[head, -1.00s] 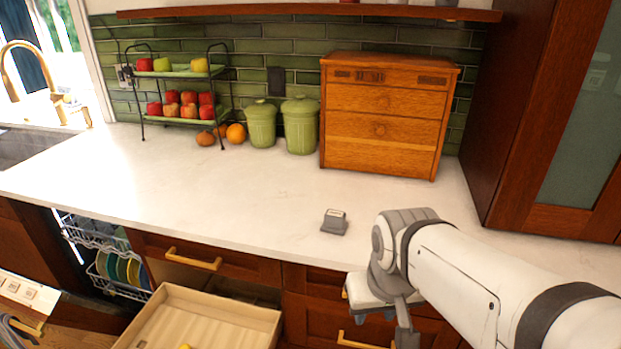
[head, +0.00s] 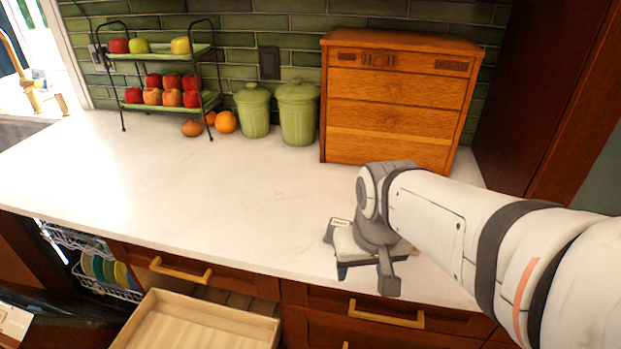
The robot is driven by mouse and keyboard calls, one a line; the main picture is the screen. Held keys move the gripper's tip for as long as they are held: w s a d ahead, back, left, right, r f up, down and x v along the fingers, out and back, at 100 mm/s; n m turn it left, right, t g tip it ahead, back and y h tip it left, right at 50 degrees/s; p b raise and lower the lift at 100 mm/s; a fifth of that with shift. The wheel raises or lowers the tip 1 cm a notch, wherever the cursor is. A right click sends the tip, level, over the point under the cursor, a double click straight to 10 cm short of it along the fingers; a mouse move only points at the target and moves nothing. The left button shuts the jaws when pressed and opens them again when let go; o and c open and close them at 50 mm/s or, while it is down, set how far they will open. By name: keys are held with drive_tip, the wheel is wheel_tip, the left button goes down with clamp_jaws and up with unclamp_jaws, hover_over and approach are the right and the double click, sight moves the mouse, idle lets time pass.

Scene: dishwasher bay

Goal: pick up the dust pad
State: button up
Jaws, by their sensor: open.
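The dust pad, a small grey block with a pale top (head: 331,231), sits on the white countertop near its front edge in the head view. My gripper (head: 366,274) is over the counter's front edge, just in front and to the right of the pad in the picture. Its body hides part of the pad. The jaws are open, with nothing seen between them. I cannot tell whether the gripper touches the pad.
A wooden drawer box (head: 390,105) stands behind my arm. Green canisters (head: 298,115) and a two-tier fruit stand (head: 165,80) are at the back. An open drawer (head: 200,322) juts out below. The counter's left-middle is clear.

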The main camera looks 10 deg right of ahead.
drive_tip(key=o, duration=0.4)
drive_tip(key=w, duration=0.3)
drive_tip(key=w+r+m+p, duration=0.1)
drive_tip(key=w, duration=0.2)
drive_tip(key=w+d+r+m+g+p, duration=0.1)
drive_tip(key=w, duration=0.2)
drive_tip(key=shift+r, duration=0.25)
drive_tip(key=m+g+p, duration=0.1)
drive_tip(key=m+p, duration=0.2)
hover_over(340, 221)
drive_tip(key=shift+s+d+f, duration=0.2)
drive_tip(key=shift+f, duration=0.2)
drive_tip(key=shift+s+d+f, duration=0.15)
drive_tip(key=shift+d+f, duration=0.05)
drive_tip(key=shift+f, duration=0.15)
drive_tip(key=shift+w+f, duration=0.15)
drive_tip(key=shift+f, duration=0.2)
drive_tip(key=shift+w+a+f+p, duration=0.1)
drive_tip(key=shift+a+f+p, duration=0.1)
drive_tip(key=shift+f, duration=1.65)
drive_tip(key=shift+w+a+f+p, duration=0.1)
drive_tip(key=shift+a+f+p, duration=0.05)
drive_tip(key=shift+f, duration=1.65)
